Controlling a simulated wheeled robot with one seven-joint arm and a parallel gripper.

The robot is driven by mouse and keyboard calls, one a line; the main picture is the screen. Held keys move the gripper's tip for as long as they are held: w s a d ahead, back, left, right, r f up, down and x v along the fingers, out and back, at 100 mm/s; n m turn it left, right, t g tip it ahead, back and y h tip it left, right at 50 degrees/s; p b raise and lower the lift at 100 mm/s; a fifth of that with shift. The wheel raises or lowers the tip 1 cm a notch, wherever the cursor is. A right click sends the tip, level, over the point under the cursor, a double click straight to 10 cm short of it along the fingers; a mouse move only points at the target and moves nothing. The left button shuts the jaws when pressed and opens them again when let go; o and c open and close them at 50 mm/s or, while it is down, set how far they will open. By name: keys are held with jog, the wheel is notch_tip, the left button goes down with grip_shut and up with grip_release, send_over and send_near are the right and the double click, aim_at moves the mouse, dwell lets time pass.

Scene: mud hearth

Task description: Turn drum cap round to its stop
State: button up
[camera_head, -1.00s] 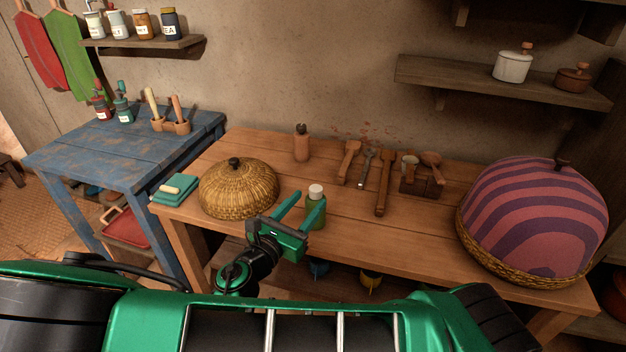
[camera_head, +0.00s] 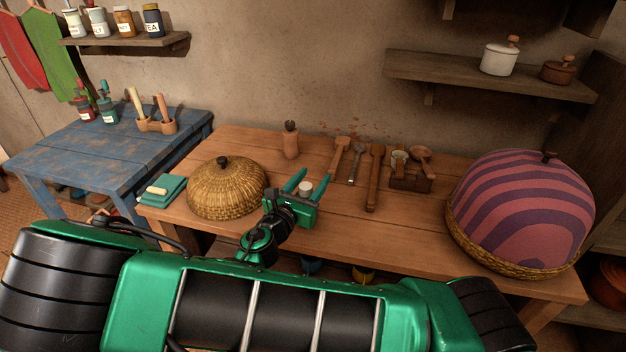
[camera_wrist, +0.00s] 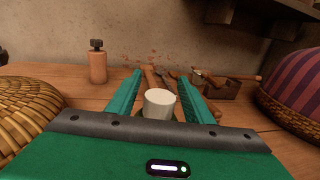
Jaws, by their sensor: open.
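The white drum cap (camera_head: 306,187) shows just beyond my gripper's palm in the head view. In the wrist view the white cap (camera_wrist: 159,103) stands upright between the two green fingers. My gripper (camera_head: 312,183) is open, one finger on each side of the cap; it also fills the lower wrist view (camera_wrist: 160,76). I cannot tell whether either finger touches the cap.
A woven dome (camera_head: 226,190) stands close on the left, a striped dome (camera_head: 520,210) at the right.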

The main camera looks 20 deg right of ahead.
jog(key=shift+c, duration=0.6)
jog(key=c, duration=1)
jog(key=shift+o, duration=0.2)
jog(key=shift+d, duration=0.35)
jog(key=shift+a, duration=0.35)
jog(key=o, duration=1.1)
